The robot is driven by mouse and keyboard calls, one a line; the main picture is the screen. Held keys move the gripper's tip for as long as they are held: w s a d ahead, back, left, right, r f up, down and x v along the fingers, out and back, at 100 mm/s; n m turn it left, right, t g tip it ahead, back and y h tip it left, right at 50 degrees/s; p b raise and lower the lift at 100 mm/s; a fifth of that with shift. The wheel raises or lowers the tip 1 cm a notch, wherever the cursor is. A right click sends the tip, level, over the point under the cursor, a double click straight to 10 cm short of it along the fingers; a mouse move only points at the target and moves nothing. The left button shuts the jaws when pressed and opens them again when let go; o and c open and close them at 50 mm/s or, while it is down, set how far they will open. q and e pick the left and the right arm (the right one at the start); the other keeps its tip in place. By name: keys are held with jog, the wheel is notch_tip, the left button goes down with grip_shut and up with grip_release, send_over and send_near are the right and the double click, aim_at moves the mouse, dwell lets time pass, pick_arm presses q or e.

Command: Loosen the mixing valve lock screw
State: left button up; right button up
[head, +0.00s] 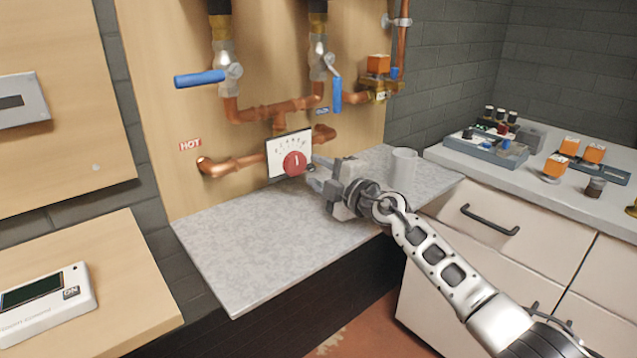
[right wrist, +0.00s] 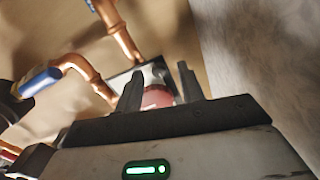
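The mixing valve's red knob (head: 295,163) sits on a white dial plate (head: 285,148) on the wooden panel, between copper pipes. The lock screw cannot be made out clearly. My right gripper (head: 311,174) is just to the right of the knob in the head view. In the right wrist view its two fingers (right wrist: 159,88) are apart, with the red knob (right wrist: 157,97) seen beyond and between them. Nothing shows held between the fingers. I cannot tell whether a fingertip touches the knob. My left gripper is in neither view.
A grey speckled shelf (head: 240,245) lies below the valve, with a white cup (head: 403,168) at its back right. Blue-handled valves (head: 200,78) and copper pipes are above. A counter (head: 450,160) with fittings is at right. A white device (head: 45,300) lies at lower left.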

jog(key=shift+w+a, duration=0.15)
jog(key=shift+w, duration=0.05)
grip_shut()
jog(key=shift+r+n+p, duration=0.1)
jog(key=shift+n+p, duration=0.2)
jog(key=shift+n, duration=0.4)
jog(key=n, duration=0.2)
jog(key=shift+n, duration=0.4)
grip_release()
